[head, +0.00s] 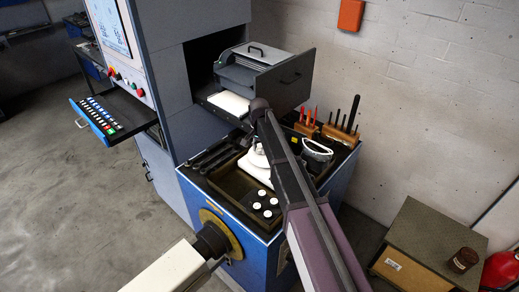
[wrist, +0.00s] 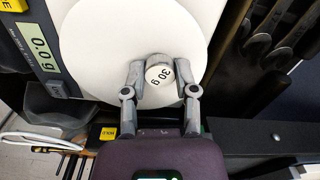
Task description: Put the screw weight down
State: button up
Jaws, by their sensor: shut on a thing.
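The screw weight (wrist: 160,76), a small white cylinder marked "30 g", sits between the fingertips of my gripper (wrist: 158,70) in the wrist view. The gripper is shut on it. Behind it is the round white pan (wrist: 100,50) of a scale, whose display (wrist: 40,48) reads 0.0 g. From this view I cannot tell how large the gap between weight and pan is.
Several white-topped weights (head: 265,203) stand in the bench tray in front of the scale. Wrenches (wrist: 285,30) lie beside the pan. Wooden blocks with tools (head: 340,132) stand at the bench's back right. An open drawer (head: 285,80) juts out above the bench's back.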

aim_at(259, 149)
jog(key=shift+f, duration=0.25)
jog(key=o, duration=0.9)
jog(key=shift+r, duration=0.1)
jog(key=shift+r, duration=0.15)
notch_tip(259, 149, up, 12)
jog(key=p, duration=1.2)
